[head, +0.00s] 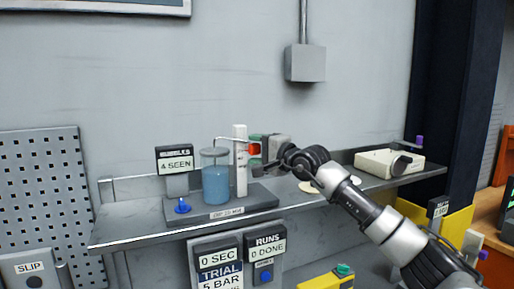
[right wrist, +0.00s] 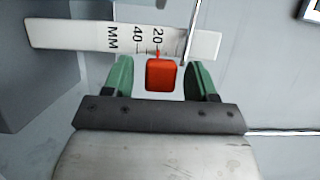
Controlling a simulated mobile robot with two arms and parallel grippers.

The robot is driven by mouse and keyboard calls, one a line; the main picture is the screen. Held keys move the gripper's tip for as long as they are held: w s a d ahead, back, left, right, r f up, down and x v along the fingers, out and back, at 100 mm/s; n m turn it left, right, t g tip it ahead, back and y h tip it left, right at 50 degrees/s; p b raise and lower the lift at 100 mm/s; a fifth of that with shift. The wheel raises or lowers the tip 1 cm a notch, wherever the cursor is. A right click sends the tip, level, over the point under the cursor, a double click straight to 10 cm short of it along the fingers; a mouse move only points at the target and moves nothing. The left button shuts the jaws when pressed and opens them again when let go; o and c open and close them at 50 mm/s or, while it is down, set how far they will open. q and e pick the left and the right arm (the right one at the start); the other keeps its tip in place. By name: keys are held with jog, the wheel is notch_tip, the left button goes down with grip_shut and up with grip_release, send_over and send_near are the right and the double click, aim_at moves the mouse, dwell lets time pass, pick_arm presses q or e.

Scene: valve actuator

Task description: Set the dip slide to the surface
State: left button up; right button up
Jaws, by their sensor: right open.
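The red dip slide (head: 253,149) sits on a white upright scale post (head: 240,175), with a thin tube (head: 227,139) reaching left over a jar of blue liquid (head: 215,185). In the right wrist view the red slide (right wrist: 161,75) has a small pointer near the 20 mark of the MM scale (right wrist: 100,37). My right gripper (head: 255,150) is at the slide from the right. Its green fingertips (right wrist: 161,78) stand open on either side of the red block, with a gap at each side. The tube's lower end is not clear. My left gripper is not in view.
A "4 SEEN" bubbles sign (head: 175,160) and a blue button (head: 182,207) stand left of the jar on the grey shelf (head: 130,225). Below are a trial panel (head: 220,270) and a runs panel (head: 266,255). A cream box (head: 375,163) lies at the shelf's right.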

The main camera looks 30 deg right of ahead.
grip_shut()
jog(key=shift+r, duration=1.35)
grip_release()
